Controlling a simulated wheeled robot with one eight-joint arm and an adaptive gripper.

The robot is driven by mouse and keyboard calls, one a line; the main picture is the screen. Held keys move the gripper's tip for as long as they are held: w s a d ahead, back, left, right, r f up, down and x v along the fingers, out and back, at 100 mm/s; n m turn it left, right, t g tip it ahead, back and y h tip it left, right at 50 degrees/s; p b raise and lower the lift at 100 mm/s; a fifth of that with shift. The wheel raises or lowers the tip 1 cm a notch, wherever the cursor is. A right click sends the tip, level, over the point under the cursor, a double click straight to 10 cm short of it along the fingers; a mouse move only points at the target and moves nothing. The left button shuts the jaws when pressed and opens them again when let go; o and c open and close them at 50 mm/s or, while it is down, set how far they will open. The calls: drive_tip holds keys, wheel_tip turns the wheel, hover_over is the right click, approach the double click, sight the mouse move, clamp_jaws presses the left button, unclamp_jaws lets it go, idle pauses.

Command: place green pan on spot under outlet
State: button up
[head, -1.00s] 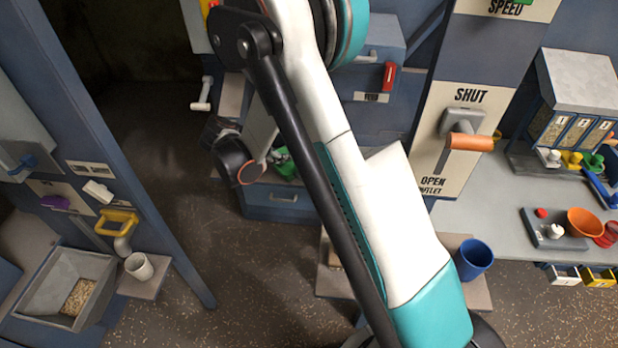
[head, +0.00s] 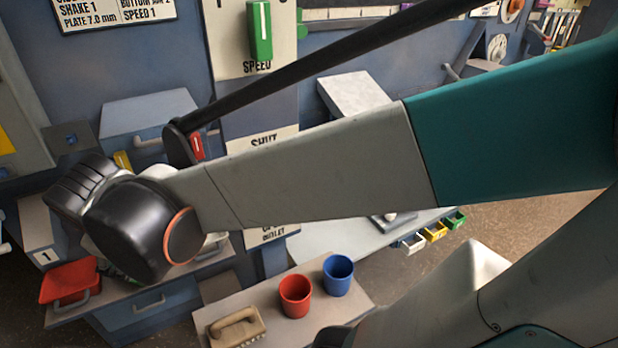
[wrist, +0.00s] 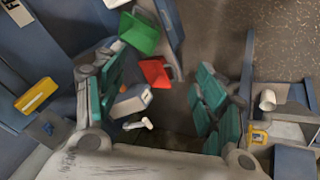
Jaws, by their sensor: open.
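The green pan (wrist: 139,33) shows near the top of the wrist view, on or beside a pale ledge. A red pan (wrist: 155,72) is just below it there and also shows at the left of the head view (head: 68,282). My gripper (wrist: 160,78) is open and empty, its teal fingers spread wide; the red pan appears between the fingertips and the green pan just beyond the left one. In the head view my dark wrist covers most of the green pan's area. The outlet label (head: 274,236) is partly hidden by my arm, and the spot under the outlet cannot be made out.
A red cup (head: 295,296), a blue cup (head: 338,276) and a brush (head: 237,328) stand on a low shelf. A green speed lever (head: 260,30) is on the panel above my arm. A white cup (wrist: 267,100) is at the right in the wrist view.

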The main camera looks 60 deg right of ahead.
drive_tip(key=s+a+m+t+y, duration=0.1)
drive_tip(key=s+a+m+y, duration=0.1)
drive_tip(key=s, duration=0.7)
drive_tip(key=shift+s+a+m, duration=0.4)
drive_tip(key=shift+a+m, duration=0.1)
drive_tip(key=shift+m, duration=0.8)
